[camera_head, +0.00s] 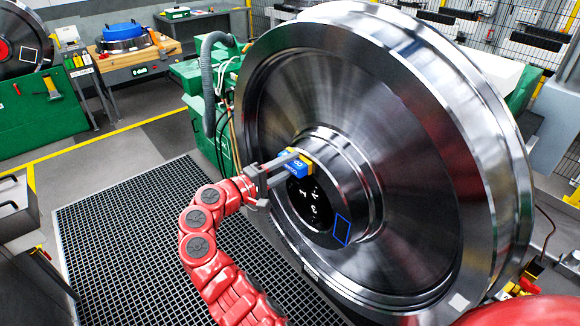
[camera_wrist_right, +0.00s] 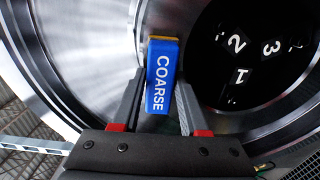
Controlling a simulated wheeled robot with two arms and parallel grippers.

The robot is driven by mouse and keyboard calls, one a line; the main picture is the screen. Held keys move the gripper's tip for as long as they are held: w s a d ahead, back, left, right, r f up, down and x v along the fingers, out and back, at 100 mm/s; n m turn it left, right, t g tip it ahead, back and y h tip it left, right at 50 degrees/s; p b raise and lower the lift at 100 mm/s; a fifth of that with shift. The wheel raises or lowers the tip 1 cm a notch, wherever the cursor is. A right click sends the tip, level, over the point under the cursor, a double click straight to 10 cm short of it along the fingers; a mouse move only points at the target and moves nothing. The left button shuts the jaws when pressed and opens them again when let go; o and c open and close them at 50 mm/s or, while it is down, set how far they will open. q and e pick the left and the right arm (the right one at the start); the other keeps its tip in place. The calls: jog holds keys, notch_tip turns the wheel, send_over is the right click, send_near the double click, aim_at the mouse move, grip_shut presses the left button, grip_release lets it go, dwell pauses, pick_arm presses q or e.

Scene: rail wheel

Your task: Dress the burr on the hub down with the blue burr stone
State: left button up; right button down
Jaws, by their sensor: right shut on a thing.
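My right gripper (camera_head: 283,164) is shut on the blue burr stone (camera_head: 297,168), at the upper left of the hub (camera_head: 352,170) of the big steel wheel. In the right wrist view the stone (camera_wrist_right: 160,85) stands between the two fingers of the gripper (camera_wrist_right: 159,95), its blue face marked COARSE and a yellow strip at its far end. The far end is at the hub's rim; I cannot tell whether it touches. A blue-outlined rectangle (camera_head: 342,230) is on the lower right of the hub face. I cannot make out the burr. My left gripper is not in view.
The wheel's disc and rim (camera_head: 480,130) fill the right side. The hub's dark bore (camera_head: 312,200) has numbered marks inside. A green machine with hoses (camera_head: 205,85) stands behind the wheel. A black floor grating (camera_head: 110,225) lies open at the left; a wooden bench (camera_head: 135,60) stands farther back.

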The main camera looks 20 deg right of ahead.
jog(key=v, duration=0.8)
jog(key=shift+w, duration=0.1)
dwell(0.4)
